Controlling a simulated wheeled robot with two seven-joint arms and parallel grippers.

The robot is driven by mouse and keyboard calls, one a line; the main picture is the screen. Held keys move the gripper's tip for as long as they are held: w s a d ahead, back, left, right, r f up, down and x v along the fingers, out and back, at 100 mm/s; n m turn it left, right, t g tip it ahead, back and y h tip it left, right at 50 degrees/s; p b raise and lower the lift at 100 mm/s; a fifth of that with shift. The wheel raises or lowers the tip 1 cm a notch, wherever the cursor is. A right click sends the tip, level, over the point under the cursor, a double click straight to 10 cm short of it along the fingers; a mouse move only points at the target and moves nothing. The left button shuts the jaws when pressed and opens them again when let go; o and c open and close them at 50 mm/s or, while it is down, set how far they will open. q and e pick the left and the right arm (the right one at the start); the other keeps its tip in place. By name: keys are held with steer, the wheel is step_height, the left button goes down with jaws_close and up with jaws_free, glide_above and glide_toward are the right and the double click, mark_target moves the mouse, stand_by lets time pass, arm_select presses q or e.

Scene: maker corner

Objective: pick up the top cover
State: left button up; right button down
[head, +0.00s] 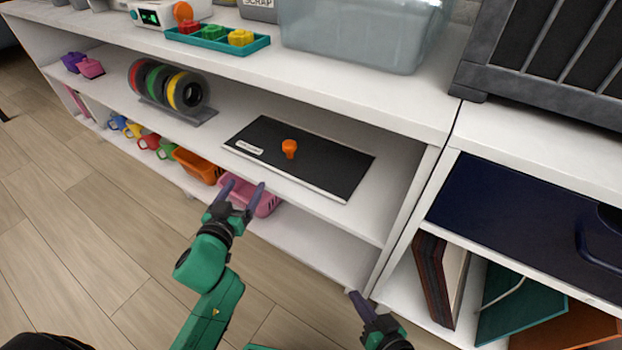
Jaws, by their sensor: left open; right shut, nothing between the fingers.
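A flat black panel (330,168) with an orange knob (289,148) standing near its middle lies on the middle shelf. It appears to be the top cover. A small white label sits at its left corner, its print too small to read. The panel has a pale front edge. My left gripper (244,187) is open and empty, in front of the shelf unit, below and left of the panel in the picture. My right gripper (359,302) is shut and empty, low near the upright between the two shelf units, well apart from the panel.
The white upper shelf board (350,92) overhangs behind the panel and carries a clear bin (360,35) and a teal tray (218,40). A spool rack (180,112) stands left on the middle shelf. A pink basket (262,203) and orange basket (198,166) sit below.

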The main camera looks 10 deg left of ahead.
mark_target(286, 150)
arm_select(q)
steer(key=d+r+m+t+h, duration=0.1)
steer(key=d+r+m+h, duration=0.1)
steer(key=d+h, duration=0.25)
steer(key=shift+y, duration=0.25)
steer(key=x, duration=0.5)
steer(key=b+x, duration=0.1)
steer(key=x, duration=0.4)
steer(key=b+x, duration=0.1)
steer(key=x, duration=0.4)
steer(key=shift+a+r, duration=0.1)
steer(key=shift+r, duration=0.4)
jaws_close()
arm_select(e)
step_height(286, 150, down, 3)
steer(key=shift+a+t, duration=0.1)
steer(key=shift+t, duration=0.2)
